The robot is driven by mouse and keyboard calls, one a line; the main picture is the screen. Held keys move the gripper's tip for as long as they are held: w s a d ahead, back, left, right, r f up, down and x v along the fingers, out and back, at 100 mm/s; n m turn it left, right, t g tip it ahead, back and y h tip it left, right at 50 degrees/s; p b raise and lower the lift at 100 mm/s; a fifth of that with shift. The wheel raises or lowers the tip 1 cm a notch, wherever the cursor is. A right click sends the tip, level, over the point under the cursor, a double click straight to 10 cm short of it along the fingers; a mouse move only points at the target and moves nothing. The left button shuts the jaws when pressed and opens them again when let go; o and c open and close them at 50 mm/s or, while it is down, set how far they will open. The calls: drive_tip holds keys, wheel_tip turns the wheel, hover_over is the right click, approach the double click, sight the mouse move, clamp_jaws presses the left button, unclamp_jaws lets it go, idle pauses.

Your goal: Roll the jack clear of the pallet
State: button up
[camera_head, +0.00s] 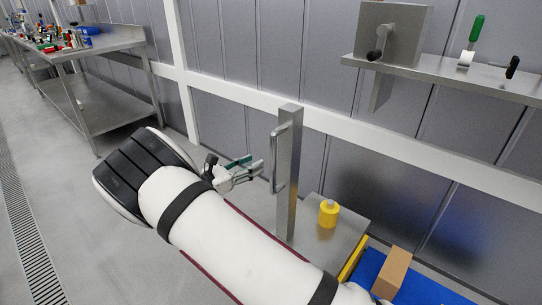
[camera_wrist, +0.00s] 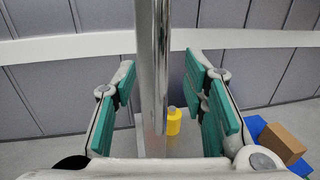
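The jack shows in the head view as an upright steel post (camera_head: 290,190) with a vertical handle (camera_head: 280,150) and a low grey base (camera_head: 345,222). My gripper (camera_head: 262,168) is open at the left of the handle, fingers pointing at it. In the wrist view the shiny upright bar (camera_wrist: 152,70) stands in the gap between the green finger pads of my gripper (camera_wrist: 165,110), with no pad seen touching it. I cannot tell how deep between the fingers it is. A blue surface, seemingly the pallet (camera_head: 420,290), lies at the lower right, mostly cut off.
A yellow cylinder (camera_head: 328,214) stands on the jack's base. A yellow edge piece (camera_head: 352,260) and a brown box (camera_head: 392,272) are by the blue surface. A grey panelled wall (camera_head: 235,130) runs close behind. Open floor (camera_head: 60,190) lies left, with a steel bench (camera_head: 120,42) beyond.

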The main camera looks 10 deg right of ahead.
sight(273, 154)
drive_tip(key=x, duration=0.9)
drive_tip(key=shift+b, duration=0.4)
drive_tip(key=shift+c, duration=0.4)
clamp_jaws()
